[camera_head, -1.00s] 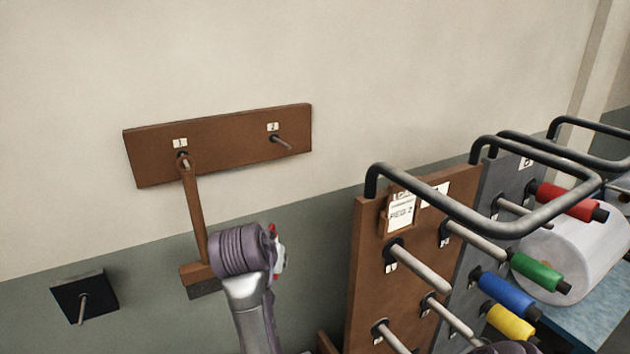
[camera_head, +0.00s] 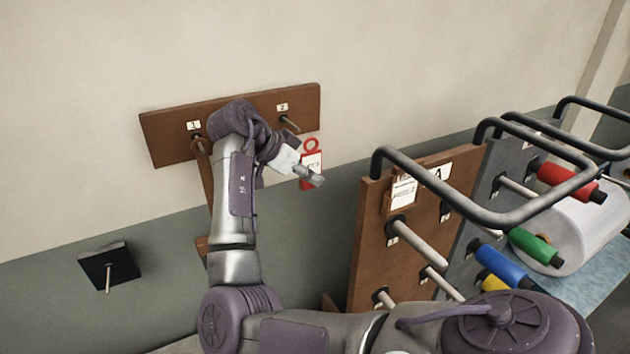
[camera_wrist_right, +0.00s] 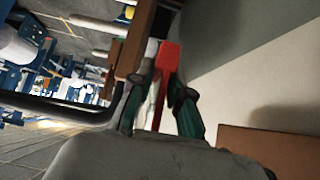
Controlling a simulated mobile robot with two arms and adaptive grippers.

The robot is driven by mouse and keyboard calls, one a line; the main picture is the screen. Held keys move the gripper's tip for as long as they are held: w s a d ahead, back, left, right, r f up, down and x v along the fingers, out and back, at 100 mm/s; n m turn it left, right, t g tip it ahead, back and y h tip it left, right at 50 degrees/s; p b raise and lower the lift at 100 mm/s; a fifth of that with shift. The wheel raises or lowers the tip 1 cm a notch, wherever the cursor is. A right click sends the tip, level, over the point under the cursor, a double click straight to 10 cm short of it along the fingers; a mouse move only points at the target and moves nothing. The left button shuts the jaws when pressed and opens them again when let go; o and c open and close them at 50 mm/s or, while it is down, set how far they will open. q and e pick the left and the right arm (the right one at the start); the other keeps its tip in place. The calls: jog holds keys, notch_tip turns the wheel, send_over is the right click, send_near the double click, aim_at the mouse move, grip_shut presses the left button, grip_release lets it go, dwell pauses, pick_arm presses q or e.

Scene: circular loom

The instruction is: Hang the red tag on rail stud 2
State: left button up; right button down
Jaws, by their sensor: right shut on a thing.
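The red tag (camera_head: 306,182) has a ring at its top and a white label on its face. My right gripper (camera_head: 314,179) is shut on it and holds it upright in front of the wall. In the right wrist view the tag (camera_wrist_right: 168,62) shows between the two fingers. Rail stud 2 (camera_head: 290,122) sticks out from the right part of the brown wall rail (camera_head: 318,100), under a label "2". The tag's ring is below and a little right of this stud, apart from it in the picture. My left gripper is not in view.
A brush with a brown handle (camera_head: 206,180) hangs at stud 1, partly behind my right arm. On the right stands a brown peg panel (camera_head: 365,225) with long pegs and a black bar handle (camera_head: 440,190). Coloured spools (camera_head: 535,248) sit beyond it. The wall above is clear.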

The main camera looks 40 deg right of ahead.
jog(key=w, duration=0.1)
jog(key=w+d, duration=0.1)
jog(key=w, duration=0.1)
jog(key=shift+w, duration=0.2)
jog(key=shift+r, duration=0.15)
jog(key=shift+a+r, duration=0.1)
jog(key=shift+r, duration=0.1)
jog(key=shift+w, duration=0.2)
dwell(0.4)
jog(key=shift+w+d+p, duration=0.3)
jog(key=shift+w+d, duration=0.05)
jog(key=shift+w, duration=0.4)
jog(key=shift+w, duration=0.15)
